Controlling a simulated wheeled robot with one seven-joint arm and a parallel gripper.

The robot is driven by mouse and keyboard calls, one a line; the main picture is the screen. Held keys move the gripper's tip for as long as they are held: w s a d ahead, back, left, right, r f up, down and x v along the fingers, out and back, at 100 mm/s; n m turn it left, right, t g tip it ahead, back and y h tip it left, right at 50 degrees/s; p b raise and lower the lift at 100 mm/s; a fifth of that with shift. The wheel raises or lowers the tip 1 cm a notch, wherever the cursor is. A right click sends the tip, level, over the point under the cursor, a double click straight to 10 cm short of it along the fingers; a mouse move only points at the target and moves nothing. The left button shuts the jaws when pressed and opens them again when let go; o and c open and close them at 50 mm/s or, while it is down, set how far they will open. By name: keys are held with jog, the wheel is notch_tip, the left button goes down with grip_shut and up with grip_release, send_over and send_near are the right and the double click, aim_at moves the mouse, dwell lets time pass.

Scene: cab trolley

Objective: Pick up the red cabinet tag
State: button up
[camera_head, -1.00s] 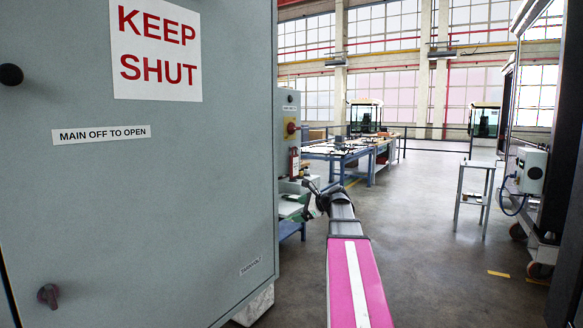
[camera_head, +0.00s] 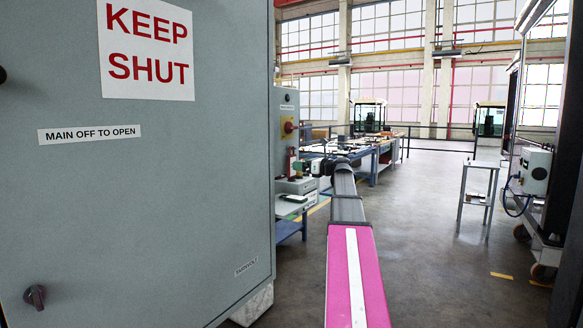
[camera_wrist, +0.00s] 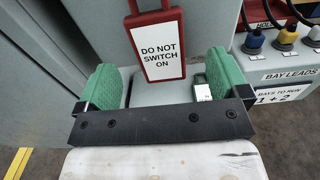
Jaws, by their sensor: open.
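The red cabinet tag (camera_wrist: 161,45) shows in the wrist view as a red-framed plate reading "DO NOT SWITCH ON". It appears upright in front of a grey surface. My gripper (camera_wrist: 163,80) has green finger pads spread wide. The tag's lower end lies in the picture between the two fingertips, and the fingers are not closed on it. In the head view my gripper (camera_head: 311,168) is small, at the far end of my arm beside a grey control box, with the tag hard to make out there.
A small green padlock-like item with a white label (camera_wrist: 202,92) sits near the right finger. Cable plugs (camera_wrist: 287,35) stand above a "BAY LEADS" label at right. A large grey cabinet (camera_head: 150,220) fills the left of the head view. Open floor (camera_head: 425,220) lies to the right.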

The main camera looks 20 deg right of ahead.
aim_at(291, 172)
jog(key=shift+r+x, duration=0.2)
jog(key=shift+x, duration=2.45)
jog(key=shift+s+a, duration=0.1)
jog(key=c, duration=1)
